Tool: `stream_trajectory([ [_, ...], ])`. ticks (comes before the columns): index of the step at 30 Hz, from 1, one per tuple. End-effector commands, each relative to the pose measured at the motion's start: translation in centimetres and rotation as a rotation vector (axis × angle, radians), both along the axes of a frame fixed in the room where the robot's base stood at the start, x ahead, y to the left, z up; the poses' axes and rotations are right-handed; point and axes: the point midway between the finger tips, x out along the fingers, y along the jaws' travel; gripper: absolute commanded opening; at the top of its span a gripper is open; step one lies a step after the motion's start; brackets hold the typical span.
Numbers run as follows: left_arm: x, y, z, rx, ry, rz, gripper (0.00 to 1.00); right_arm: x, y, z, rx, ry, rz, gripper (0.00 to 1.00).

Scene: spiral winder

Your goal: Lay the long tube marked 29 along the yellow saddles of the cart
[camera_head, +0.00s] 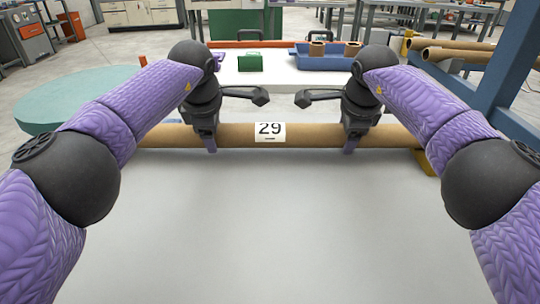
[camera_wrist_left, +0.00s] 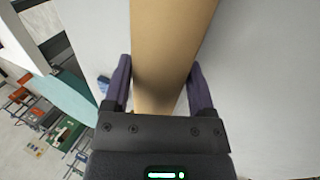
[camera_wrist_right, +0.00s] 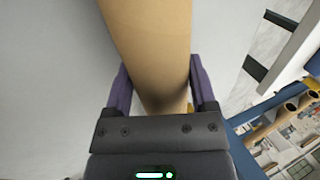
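The long brown tube marked 29 (camera_head: 240,134) lies crosswise ahead of me in the head view, its white label facing me. My left gripper (camera_head: 211,140) is on the tube left of the label, with a finger on each side; the tube (camera_wrist_left: 170,40) fills the gap in the left wrist view. My right gripper (camera_head: 350,140) holds it likewise right of the label, and the tube (camera_wrist_right: 150,40) fills that gap too. A yellow saddle (camera_head: 427,163) shows by the tube's right end; whether they touch is unclear. The tube's left end is hidden by my left arm.
A bare pale grey surface (camera_head: 270,230) spreads in front of me. Behind the tube, a white table (camera_head: 270,78) bears a blue tray (camera_head: 325,62) and a green box (camera_head: 249,62). A blue frame (camera_head: 505,60) and more tubes (camera_head: 455,56) stand right. A round teal top (camera_head: 75,98) is left.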

Motion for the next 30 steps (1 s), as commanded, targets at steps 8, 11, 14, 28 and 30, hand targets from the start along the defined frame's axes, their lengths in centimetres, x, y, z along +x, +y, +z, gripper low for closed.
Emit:
stream_trajectory([
  [8,0.0,0.0,0.2,0.0,-0.001,0.0,1.0,0.0,0.0,0.2,0.0,-0.001,0.0,1.0],
  [11,0.0,0.0,0.4,0.0,-0.002,0.0,1.0,0.0,0.0,0.2,0.0,-0.001,0.0,1.0],
  [14,-0.4,0.0,1.6,-0.001,-0.005,-0.001,1.0,0.0,0.0,0.2,0.0,-0.001,0.0,1.0],
  [28,-4.2,0.0,11.1,0.001,-0.002,0.0,1.0,0.0,0.0,0.3,0.0,-0.002,0.0,1.0],
  [30,-4.4,0.0,11.4,0.001,-0.002,0.0,1.0,-0.2,0.0,0.9,0.001,-0.003,0.0,1.0],
])
